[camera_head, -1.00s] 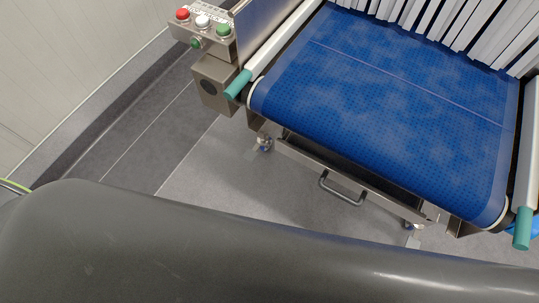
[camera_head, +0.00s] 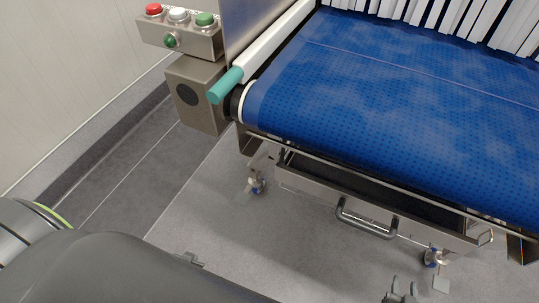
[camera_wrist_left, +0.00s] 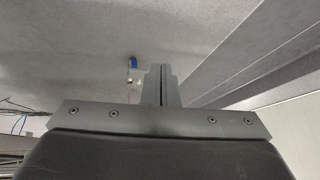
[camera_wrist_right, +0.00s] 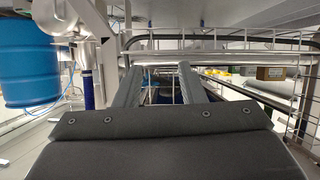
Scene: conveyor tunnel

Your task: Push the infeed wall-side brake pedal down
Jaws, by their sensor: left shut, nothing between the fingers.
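The wall-side caster (camera_head: 254,184) with blue parts stands on the floor under the infeed end of the blue belt conveyor (camera_head: 400,95). Its brake pedal is too small to make out clearly. In the left wrist view, the caster (camera_wrist_left: 132,63) is just left of the fingertips. My left gripper (camera_head: 188,260) is low at the left, apart from the caster; its fingers (camera_wrist_left: 161,70) are shut and empty. My right gripper (camera_head: 402,290) is at the bottom edge, and its fingers (camera_wrist_right: 160,72) are apart with nothing between them.
A second caster (camera_head: 435,257) stands at the right. A drawer-like tray (camera_head: 330,193) with a handle (camera_head: 365,220) hangs under the belt. A button box (camera_head: 180,28) and a grey box (camera_head: 196,92) are by the wall. The floor (camera_head: 215,215) before the caster is clear.

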